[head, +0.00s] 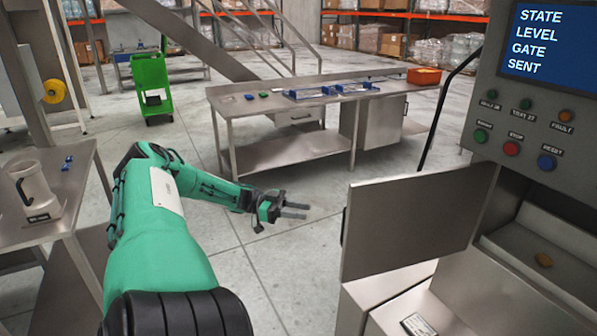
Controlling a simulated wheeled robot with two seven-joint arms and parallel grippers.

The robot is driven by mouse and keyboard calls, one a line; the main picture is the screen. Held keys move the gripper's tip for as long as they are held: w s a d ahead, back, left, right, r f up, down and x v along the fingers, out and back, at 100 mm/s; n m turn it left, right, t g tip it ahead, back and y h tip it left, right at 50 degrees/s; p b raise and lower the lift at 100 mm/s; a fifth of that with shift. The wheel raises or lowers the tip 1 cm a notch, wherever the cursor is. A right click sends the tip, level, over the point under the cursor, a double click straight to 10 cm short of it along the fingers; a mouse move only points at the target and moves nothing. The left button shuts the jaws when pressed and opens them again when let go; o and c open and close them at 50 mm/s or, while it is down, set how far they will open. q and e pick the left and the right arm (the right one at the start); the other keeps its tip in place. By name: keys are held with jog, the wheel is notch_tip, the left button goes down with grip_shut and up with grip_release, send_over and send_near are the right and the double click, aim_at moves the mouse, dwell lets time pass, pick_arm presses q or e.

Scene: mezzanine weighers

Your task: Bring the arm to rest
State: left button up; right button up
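My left arm comes in from the lower left, green with black joints, and stretches forward over the open floor. Its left gripper (294,211) points to the right in mid-air. The two dark fingers are apart with a gap between them, and nothing shows between them. It touches nothing; the steel door panel (408,225) of the machine stands to its right. My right gripper is not in this view.
A control cabinet (545,110) with a screen reading STATE LEVEL GATE SENT and several buttons stands at right. A steel workbench (270,103) with blue trays is behind. Floor between is clear.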

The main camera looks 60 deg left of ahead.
pick_arm(q)
jog(key=shift+f, duration=0.1)
dwell(0.4)
